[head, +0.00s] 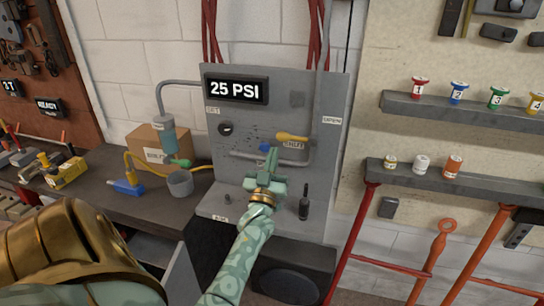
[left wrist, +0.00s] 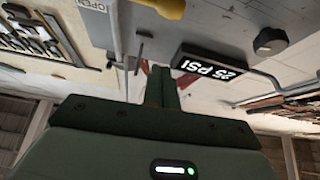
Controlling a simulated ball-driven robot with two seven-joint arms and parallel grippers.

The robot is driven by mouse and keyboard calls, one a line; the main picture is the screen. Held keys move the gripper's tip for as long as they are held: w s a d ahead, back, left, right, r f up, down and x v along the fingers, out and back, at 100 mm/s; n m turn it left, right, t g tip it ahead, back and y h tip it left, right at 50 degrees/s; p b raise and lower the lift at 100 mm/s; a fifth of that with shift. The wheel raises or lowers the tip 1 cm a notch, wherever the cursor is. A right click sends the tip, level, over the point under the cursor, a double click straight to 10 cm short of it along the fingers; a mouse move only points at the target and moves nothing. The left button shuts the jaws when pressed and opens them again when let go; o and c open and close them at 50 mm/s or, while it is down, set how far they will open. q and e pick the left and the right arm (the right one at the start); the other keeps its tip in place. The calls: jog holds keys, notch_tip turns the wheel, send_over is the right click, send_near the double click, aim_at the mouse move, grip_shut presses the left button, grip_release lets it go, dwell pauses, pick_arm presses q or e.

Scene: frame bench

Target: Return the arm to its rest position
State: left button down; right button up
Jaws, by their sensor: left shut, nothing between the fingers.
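My left gripper (head: 270,158) is in front of the grey panel (head: 305,110), pointing up at it below the yellow lever. Its fingers are shut with nothing between them; they also show closed together in the left wrist view (left wrist: 164,88). The yellow lever (head: 292,137) sits on the panel just above and right of the fingertips, and its end shows at the top of the left wrist view (left wrist: 170,7). I cannot tell whether the fingers touch the pipe behind them. The display (head: 236,89) reads 25 PSI. My right gripper is not in view.
A black knob (head: 226,129) is left on the panel. A dark upright handle (head: 303,205) stands right of my gripper. A grey cup (head: 180,184), a blue tool (head: 128,187) and a cardboard box (head: 146,138) are on the bench at left. Shelves (head: 450,112) with small containers hang at right.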

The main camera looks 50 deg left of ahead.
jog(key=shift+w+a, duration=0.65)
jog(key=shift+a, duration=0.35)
